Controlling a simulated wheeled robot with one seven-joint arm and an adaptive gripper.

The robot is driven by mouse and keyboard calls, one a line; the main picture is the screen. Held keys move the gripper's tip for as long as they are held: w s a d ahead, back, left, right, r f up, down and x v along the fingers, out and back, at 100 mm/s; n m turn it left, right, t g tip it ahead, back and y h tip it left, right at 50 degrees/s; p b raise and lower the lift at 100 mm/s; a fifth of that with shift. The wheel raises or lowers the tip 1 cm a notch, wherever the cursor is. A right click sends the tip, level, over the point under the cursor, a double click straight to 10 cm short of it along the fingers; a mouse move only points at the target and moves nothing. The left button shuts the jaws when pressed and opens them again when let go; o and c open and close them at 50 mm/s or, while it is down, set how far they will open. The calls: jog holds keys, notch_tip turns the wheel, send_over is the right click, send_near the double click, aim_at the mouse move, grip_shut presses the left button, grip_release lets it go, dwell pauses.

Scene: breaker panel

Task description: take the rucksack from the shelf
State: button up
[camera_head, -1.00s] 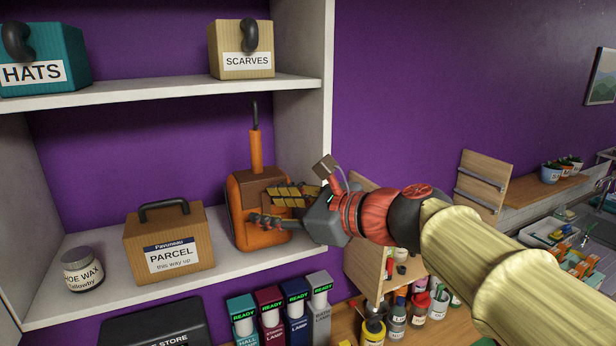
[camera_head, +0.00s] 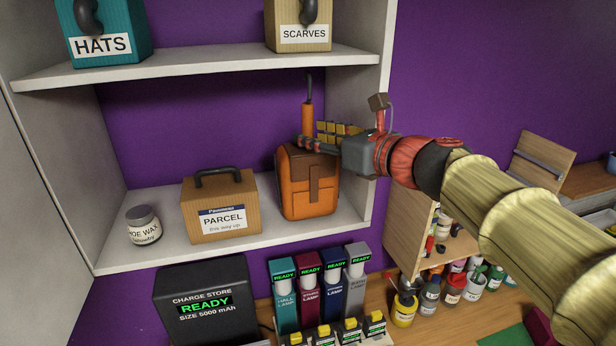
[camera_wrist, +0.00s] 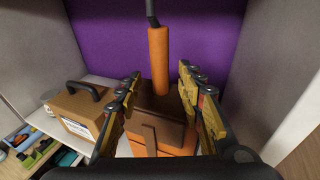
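The orange rucksack (camera_head: 296,192) with a brown flap stands upright on the lower shelf (camera_head: 165,253), right of the parcel. An upright orange post (camera_head: 307,118) with a dark hook rises from its top or just behind it. My gripper (camera_head: 318,137) is at the height of the rucksack's top, reaching in from the right. In the wrist view the gripper (camera_wrist: 160,80) is open, one finger on each side, with the post (camera_wrist: 159,60) beyond and between the fingertips. The brown flap (camera_wrist: 155,125) shows below between the fingers. No contact is clear.
A parcel box (camera_head: 220,205) and a shoe wax jar (camera_head: 143,225) stand left of the rucksack. The upper shelf (camera_head: 200,73) is overhead, holding the hats box (camera_head: 105,30) and scarves box (camera_head: 300,30). The shelf's right side wall (camera_head: 365,150) is close to my gripper.

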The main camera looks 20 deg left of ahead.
aim_at(311, 135)
jog(key=x, duration=0.3)
jog(key=shift+w+f, duration=0.1)
jog(key=shift+w, duration=0.05)
jog(key=c, duration=0.4)
grip_shut()
dwell(0.7)
